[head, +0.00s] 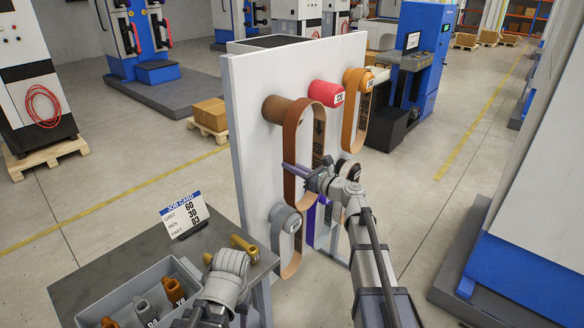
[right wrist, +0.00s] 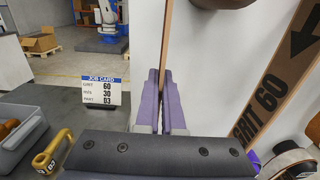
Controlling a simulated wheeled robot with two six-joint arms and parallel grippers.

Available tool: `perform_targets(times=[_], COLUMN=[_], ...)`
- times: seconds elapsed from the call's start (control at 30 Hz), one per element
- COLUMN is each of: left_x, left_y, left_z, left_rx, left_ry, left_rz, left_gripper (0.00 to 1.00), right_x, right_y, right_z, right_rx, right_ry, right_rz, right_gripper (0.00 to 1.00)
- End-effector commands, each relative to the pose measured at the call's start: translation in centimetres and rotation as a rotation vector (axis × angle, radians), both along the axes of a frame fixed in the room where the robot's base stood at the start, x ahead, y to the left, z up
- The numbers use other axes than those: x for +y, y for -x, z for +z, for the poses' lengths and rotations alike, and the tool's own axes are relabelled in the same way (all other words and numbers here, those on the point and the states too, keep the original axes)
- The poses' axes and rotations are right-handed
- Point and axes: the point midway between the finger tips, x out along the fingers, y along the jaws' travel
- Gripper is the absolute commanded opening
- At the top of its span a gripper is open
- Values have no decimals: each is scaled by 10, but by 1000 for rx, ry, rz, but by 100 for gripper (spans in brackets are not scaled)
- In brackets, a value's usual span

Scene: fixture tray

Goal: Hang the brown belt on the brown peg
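The brown belt (head: 291,135) is a tall loop hanging down the front of the white board. Its top bend is at the end of the brown peg (head: 272,109), at the board's upper left. I cannot tell whether the loop is around the peg or just in front of it. My right gripper (head: 292,168) has its purple fingers shut on the near strand, which shows edge-on between them in the right wrist view (right wrist: 164,60). The far strand, printed GRIT 60, shows to the right there (right wrist: 275,90). My left gripper's fingers are not seen.
A pink peg (head: 325,93) and an orange peg with an orange belt (head: 362,125) are to the right. A grey peg (head: 283,217) and a dark peg (head: 350,168) are lower. A job card (head: 185,213) and a grey bin (head: 120,298) stand on the bench at left.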

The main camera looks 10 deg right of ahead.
Motion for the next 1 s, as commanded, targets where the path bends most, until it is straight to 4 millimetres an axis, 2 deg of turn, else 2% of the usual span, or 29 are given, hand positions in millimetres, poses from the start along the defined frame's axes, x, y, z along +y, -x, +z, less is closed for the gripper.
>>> perform_targets(times=[1.0], left_x=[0], left_y=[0], left_z=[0], left_rx=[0], left_ry=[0], left_rz=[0], left_gripper=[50], right_x=[20], right_y=[-26], right_z=[0], right_rx=[0], right_ry=[0], right_rz=[1], right_gripper=[0])
